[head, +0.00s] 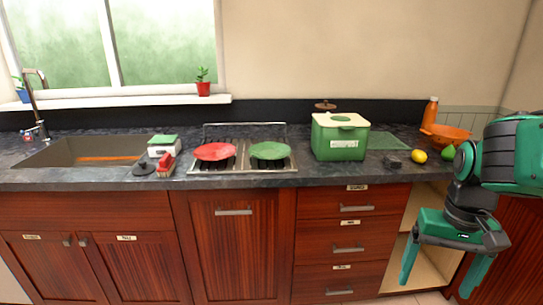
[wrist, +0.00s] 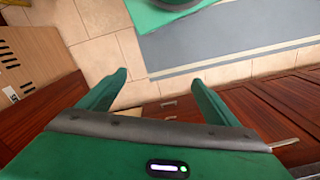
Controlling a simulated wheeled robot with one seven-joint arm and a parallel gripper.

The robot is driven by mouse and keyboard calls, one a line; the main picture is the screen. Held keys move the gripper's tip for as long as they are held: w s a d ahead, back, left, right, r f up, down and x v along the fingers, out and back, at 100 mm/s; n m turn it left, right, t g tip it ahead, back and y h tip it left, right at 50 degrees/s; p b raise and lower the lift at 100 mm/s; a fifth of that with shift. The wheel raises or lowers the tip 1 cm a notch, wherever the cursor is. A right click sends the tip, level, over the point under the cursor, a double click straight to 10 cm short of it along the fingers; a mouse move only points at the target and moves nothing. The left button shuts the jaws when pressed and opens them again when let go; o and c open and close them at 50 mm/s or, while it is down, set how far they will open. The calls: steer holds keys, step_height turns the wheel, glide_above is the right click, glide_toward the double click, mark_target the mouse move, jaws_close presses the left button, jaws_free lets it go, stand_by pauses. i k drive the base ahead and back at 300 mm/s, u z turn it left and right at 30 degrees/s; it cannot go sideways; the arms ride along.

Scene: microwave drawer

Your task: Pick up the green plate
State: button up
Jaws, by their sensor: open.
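The green plate (head: 270,151) lies on the right part of the dish rack on the counter in the head view. A red plate (head: 214,152) lies beside it on the left. My gripper (head: 438,283) is at the right of the head view, low in front of the cabinets and well away from the plate. Its two fingers are spread, with nothing between them. In the wrist view my gripper (wrist: 160,92) points at the floor and cabinet fronts. The green plate is not in the wrist view.
A green and white box (head: 340,138) stands right of the rack (head: 243,168). A lemon (head: 419,156), a green pear (head: 448,152), an orange bowl (head: 446,134) and a bottle (head: 430,112) are farther right. The sink (head: 75,151) is at the left. An open shelf (head: 425,255) is behind my gripper.

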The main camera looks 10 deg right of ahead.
mark_target(264, 150)
steer(key=z, duration=2.1)
steer(key=k, duration=1.2)
steer(key=u, duration=1.3)
steer(key=i, duration=1.05)
steer(key=z, duration=0.05)
